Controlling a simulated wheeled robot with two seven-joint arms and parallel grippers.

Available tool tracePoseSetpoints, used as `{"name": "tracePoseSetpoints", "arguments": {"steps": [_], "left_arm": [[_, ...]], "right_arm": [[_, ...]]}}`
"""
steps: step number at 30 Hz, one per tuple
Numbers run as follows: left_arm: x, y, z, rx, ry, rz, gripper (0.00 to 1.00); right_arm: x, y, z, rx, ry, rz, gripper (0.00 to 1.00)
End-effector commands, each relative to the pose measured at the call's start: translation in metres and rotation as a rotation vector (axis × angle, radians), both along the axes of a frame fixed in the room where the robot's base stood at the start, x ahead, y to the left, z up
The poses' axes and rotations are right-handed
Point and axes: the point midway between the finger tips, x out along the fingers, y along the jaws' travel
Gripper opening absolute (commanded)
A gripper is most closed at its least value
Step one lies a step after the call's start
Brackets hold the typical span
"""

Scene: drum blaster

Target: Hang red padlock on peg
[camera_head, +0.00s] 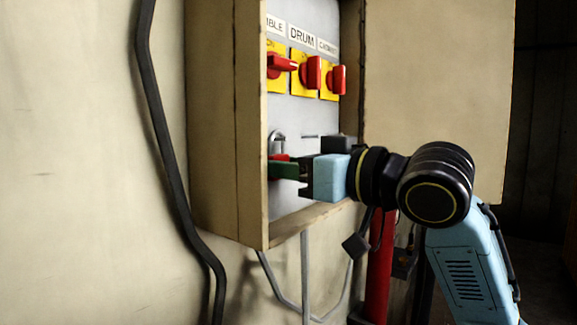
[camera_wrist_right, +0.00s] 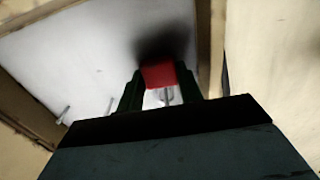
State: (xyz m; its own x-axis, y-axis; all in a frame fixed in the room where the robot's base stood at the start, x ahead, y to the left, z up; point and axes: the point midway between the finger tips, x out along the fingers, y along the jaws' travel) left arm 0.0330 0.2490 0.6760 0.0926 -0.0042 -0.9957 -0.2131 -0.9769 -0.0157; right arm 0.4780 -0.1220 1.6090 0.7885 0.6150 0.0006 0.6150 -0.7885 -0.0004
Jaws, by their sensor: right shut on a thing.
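The red padlock (camera_head: 279,157) is inside the open panel box in the head view, with its grey shackle (camera_head: 277,137) pointing up. My right gripper (camera_head: 282,169) is shut on the padlock's body, which is mostly hidden behind the green fingers. In the right wrist view the red body (camera_wrist_right: 158,74) sits between the two dark green fingers (camera_wrist_right: 158,84). A small peg-like piece (camera_head: 310,136) shows on the panel to the right of the shackle. Whether the shackle is around any peg cannot be told. My left gripper is not in view.
Several red rotary switches (camera_head: 309,73) on yellow plates line the panel above the gripper. The box's left wall (camera_head: 225,120) and lower rim (camera_head: 300,223) are close around the gripper. The open door (camera_head: 430,80) stands at the right.

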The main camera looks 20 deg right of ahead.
Motion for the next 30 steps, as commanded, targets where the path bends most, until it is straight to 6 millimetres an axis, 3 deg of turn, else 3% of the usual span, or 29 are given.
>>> {"name": "tracePoseSetpoints", "arguments": {"steps": [4,5,10,21,30], "left_arm": [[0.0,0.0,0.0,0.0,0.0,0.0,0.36],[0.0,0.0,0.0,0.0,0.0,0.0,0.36],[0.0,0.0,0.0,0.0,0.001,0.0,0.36],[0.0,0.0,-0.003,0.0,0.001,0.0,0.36],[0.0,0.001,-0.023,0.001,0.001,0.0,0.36]], "right_arm": [[0.0,0.0,0.0,0.001,-0.001,0.0,0.18],[0.0,0.0,0.0,0.001,-0.001,0.0,0.4],[0.0,0.0,0.0,0.001,-0.001,0.0,0.61],[-0.005,-0.004,-0.001,-0.001,-0.001,-0.001,0.61],[-0.051,-0.042,-0.003,-0.003,-0.005,-0.006,0.61]]}}
